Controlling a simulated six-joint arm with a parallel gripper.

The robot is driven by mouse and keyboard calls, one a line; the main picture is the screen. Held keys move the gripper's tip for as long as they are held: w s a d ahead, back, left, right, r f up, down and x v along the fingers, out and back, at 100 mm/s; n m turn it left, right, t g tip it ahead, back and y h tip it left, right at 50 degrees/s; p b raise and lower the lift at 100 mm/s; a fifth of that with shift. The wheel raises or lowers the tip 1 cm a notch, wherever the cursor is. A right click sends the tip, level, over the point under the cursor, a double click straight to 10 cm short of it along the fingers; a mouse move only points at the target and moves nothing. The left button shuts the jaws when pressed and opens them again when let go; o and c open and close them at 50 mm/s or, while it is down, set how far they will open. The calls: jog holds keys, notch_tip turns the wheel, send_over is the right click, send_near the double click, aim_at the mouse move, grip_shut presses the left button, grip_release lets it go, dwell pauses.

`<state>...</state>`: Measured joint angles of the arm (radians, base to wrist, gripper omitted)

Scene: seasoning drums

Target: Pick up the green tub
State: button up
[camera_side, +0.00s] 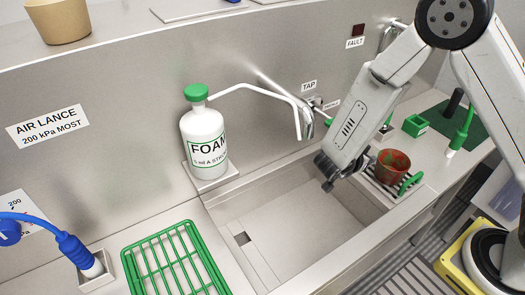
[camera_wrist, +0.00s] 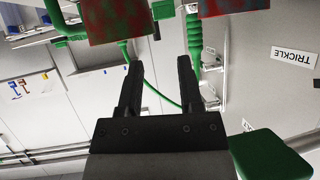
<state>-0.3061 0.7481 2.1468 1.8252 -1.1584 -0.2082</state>
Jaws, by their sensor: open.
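A small square green tub (camera_side: 415,126) stands upright on the counter at the right, beyond the sink in the side view. A small green shape at the top of the wrist view (camera_wrist: 163,9) may be the same tub; I cannot tell. My gripper (camera_side: 326,182) hangs over the right end of the sink, left of the green tub and apart from it. In the wrist view my gripper (camera_wrist: 159,68) has its two fingers spread with nothing between them.
A red tub with green patches (camera_side: 391,168) sits by a green rack (camera_side: 414,182), close right of my gripper. A white foam bottle (camera_side: 205,140) stands behind the sink (camera_side: 300,225). A green-handled brush (camera_side: 463,130) stands at the right. A green rack (camera_side: 172,260) lies front left.

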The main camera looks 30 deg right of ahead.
aim_at(383, 153)
jog(key=shift+s+d+f+g+h, duration=0.1)
jog(key=shift+s+d+g+h, duration=0.4)
jog(key=shift+d, duration=0.1)
jog(key=shift+d, duration=0.1)
jog(key=shift+x, duration=1.2)
jog(key=shift+w+d+f, duration=0.1)
jog(key=shift+x, duration=2.45)
jog(key=shift+w+f, duration=0.1)
grip_shut()
